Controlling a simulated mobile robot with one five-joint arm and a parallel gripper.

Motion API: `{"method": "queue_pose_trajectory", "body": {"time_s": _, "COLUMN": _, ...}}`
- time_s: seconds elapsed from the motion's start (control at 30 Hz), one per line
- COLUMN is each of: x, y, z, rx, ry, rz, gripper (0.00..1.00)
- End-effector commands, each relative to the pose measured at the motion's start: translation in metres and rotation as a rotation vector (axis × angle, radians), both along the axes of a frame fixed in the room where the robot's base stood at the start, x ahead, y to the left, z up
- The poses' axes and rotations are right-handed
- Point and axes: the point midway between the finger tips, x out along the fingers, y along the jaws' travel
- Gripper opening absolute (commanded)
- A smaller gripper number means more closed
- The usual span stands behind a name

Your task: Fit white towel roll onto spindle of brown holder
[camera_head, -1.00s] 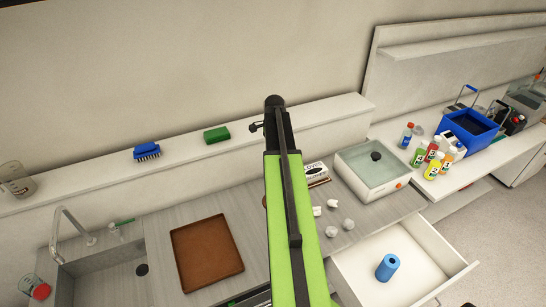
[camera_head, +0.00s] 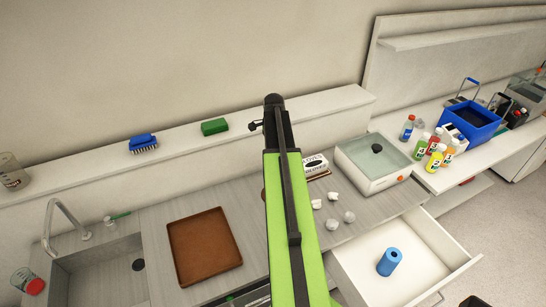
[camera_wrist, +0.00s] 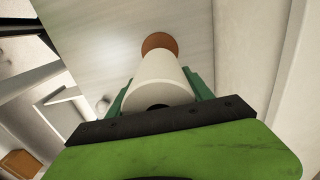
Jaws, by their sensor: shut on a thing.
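The white towel roll (camera_wrist: 160,72) is between the green fingers of my gripper (camera_wrist: 157,88) in the wrist view, and the gripper is shut on it. The roll's near end shows a dark hole. The brown holder (camera_wrist: 160,42) shows as a round brown disc past the roll's far end. Its spindle is not visible, and I cannot tell whether the roll is around it or apart from it. In the head view a sliver of the brown holder (camera_head: 264,196) shows left of my green arm, which hides my gripper and the roll.
A brown tray (camera_head: 204,247) lies on the counter left of my arm. Several small white pieces (camera_head: 333,223) and a glove box (camera_head: 315,165) lie right of it. An open drawer (camera_head: 440,240) with a blue roll (camera_head: 389,261) juts out at the lower right.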

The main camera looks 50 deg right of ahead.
Motion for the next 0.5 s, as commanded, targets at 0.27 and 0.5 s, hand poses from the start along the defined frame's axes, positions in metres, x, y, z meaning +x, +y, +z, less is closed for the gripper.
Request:
{"method": "queue_pose_trajectory", "body": {"time_s": 0.27, "x": 0.000, "y": 0.000, "z": -0.005, "rx": 0.000, "ry": 0.000, "rz": -0.001, "gripper": 0.08}}
{"method": "queue_pose_trajectory", "body": {"time_s": 0.5, "x": -0.001, "y": -0.001, "z": -0.010, "rx": 0.000, "ry": 0.000, "rz": -0.001, "gripper": 0.08}}
